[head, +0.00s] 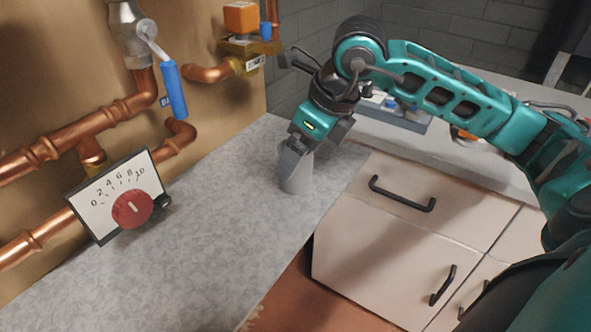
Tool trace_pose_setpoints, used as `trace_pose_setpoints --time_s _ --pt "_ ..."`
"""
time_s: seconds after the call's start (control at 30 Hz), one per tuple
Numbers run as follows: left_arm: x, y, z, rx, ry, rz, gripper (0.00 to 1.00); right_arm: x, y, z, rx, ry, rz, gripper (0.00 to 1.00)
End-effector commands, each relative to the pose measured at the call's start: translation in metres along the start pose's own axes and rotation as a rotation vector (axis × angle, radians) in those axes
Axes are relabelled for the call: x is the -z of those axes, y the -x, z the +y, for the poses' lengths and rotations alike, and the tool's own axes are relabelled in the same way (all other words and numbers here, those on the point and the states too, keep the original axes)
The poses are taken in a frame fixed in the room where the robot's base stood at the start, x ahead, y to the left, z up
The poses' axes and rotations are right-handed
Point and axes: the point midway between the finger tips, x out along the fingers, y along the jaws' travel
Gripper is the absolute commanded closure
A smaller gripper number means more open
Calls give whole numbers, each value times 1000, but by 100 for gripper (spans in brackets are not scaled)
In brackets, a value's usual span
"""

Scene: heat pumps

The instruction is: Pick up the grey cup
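The grey cup (298,180) stands upright on the grey speckled countertop (230,210), near its back right corner. My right gripper (294,154) comes down from above at the cup's upper part, and its dark finger overlaps the cup's near left side. The gripper hides most of the cup's rim. I cannot tell whether the fingers are open or pressed on the cup. My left gripper is not in view.
Copper pipes (110,118), a blue-handled valve (172,90) and a dial panel with a red knob (132,208) are at the left wall. White cabinets (385,245) with black handles stand at the right. The front countertop is clear. A grey tray (395,128) lies behind my arm.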

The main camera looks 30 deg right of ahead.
Motion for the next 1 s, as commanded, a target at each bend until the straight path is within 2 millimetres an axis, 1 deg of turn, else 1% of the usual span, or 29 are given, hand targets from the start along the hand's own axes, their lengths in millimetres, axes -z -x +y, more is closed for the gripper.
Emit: trace_pose_setpoints --time_s 0.03,0.1,0.23,0.33,0.57,1.0 --pt "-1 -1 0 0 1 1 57 0 -10 3 -5 0 3 10" --pt "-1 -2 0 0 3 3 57 0 -21 5 -5 0 2 10" --pt "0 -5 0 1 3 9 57 0 -38 5 -3 -2 2 10" --pt "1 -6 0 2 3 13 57 0 -44 5 -2 -1 1 10" --pt "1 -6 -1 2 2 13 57 -1 -44 4 -1 0 1 10" --pt "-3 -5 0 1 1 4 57 -1 -44 4 -1 0 1 52"
